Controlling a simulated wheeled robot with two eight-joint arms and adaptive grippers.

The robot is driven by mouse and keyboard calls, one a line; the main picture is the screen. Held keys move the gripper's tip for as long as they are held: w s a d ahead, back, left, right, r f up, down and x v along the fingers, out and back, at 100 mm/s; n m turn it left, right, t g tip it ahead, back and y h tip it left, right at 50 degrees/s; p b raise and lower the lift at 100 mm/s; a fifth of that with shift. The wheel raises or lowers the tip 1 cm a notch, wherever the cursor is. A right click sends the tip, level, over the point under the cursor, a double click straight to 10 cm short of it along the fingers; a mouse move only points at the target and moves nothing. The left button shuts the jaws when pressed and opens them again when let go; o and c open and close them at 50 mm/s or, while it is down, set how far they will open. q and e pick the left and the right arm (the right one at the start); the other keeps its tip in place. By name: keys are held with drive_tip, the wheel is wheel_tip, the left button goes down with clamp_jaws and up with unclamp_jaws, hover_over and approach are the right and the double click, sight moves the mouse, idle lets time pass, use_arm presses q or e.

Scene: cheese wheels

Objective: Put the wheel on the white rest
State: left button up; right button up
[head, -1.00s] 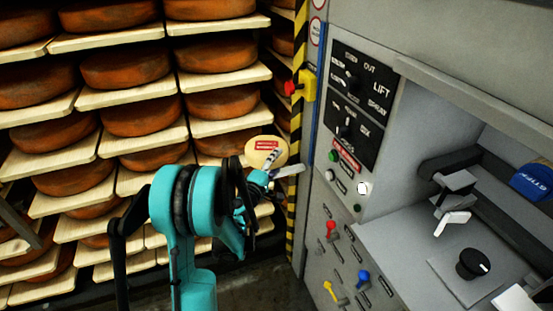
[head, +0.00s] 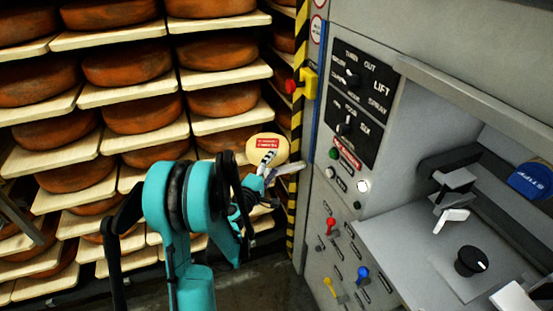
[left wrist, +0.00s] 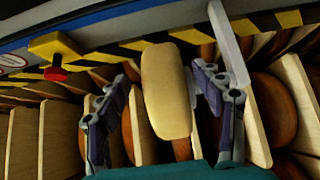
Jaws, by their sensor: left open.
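A pale yellow cheese wheel with a red label (head: 267,149) stands on edge in front of the shelves, left of the striped post. My left gripper (head: 272,164) is at it. In the left wrist view the pale wheel (left wrist: 166,95) is between the two fingers of my left gripper (left wrist: 163,76), with a gap on each side, so the jaws are open around it. A white bar (head: 291,168), perhaps the white rest, juts out beside the wheel. It also shows behind the right finger in the left wrist view (left wrist: 228,42). What bears the wheel is hidden. My right gripper is not in view.
Shelves of brown cheese wheels (head: 127,65) fill the left. A yellow-black striped post (head: 297,60) carries a yellow box with a red button (head: 308,84). A grey machine with a control panel (head: 361,104) stands at the right.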

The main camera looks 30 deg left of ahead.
use_arm(q)
drive_tip(key=s, duration=0.3)
drive_tip(key=shift+s+d, duration=0.15)
drive_tip(key=shift+s, duration=0.15)
drive_tip(key=s+d+r+m+g+h, duration=0.1)
drive_tip(key=s+d+m+g+h, duration=0.15)
drive_tip(key=d+m, duration=0.5)
drive_tip(key=s+d+r+m+g+h, duration=0.15)
drive_tip(key=s+d+m+g, duration=0.25)
drive_tip(key=d, duration=0.6)
drive_tip(key=s+f+m+g+y, duration=0.1)
drive_tip(key=s+m+g, duration=0.1)
drive_tip(key=s, duration=0.6)
drive_tip(key=s+d+f+m+g+y, duration=0.1)
drive_tip(key=s+f+m+g+y, duration=0.1)
drive_tip(key=s+m, duration=0.3)
drive_tip(key=s, duration=0.3)
drive_tip(key=shift+s+d+f, duration=0.15)
drive_tip(key=shift+d+f, duration=0.05)
drive_tip(key=shift+f, duration=0.1)
drive_tip(key=shift+g, duration=0.25)
